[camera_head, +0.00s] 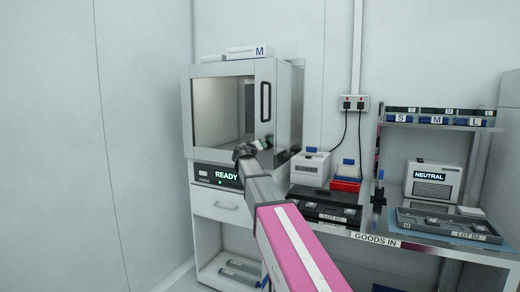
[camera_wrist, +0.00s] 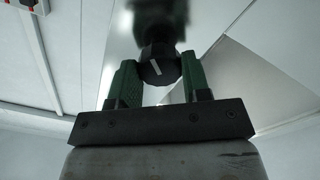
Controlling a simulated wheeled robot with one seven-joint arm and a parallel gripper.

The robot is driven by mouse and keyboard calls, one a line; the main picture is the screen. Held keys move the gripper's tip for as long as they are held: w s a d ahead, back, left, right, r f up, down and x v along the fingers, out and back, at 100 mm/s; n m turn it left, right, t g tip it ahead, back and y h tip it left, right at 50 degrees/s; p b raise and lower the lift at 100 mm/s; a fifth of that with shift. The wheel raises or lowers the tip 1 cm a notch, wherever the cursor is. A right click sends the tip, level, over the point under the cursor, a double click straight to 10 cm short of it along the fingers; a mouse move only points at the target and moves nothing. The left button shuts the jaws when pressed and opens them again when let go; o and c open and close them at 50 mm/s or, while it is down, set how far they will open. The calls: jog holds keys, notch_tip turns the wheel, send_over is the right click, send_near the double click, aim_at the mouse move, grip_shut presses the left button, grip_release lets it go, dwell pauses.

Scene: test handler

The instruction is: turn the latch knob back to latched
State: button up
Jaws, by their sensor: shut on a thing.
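The latch knob (camera_wrist: 160,72) is black and round with a short white pointer line, which leans a little off vertical in the wrist view. My gripper (camera_wrist: 159,65) has its two green fingers on either side of the knob and is shut on it. In the head view my gripper (camera_head: 246,151) is at the front of the test handler (camera_head: 187,120), low by its door. My gripper and arm hide the knob there. The handler's door (camera_head: 265,95) with its black handle appears shut. A display on the handler (camera_head: 226,176) reads READY.
A bench to the right holds a black lot tray (camera_head: 325,210), a white box (camera_head: 310,168), a red bin (camera_head: 346,184) and a NEUTRAL unit (camera_head: 433,183). A rack (camera_head: 437,118) marked S, M, L stands behind. The left side, by the wall, is clear.

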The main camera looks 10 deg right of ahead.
jog(key=shift+m, duration=0.4)
jog(key=shift+m, duration=1.7)
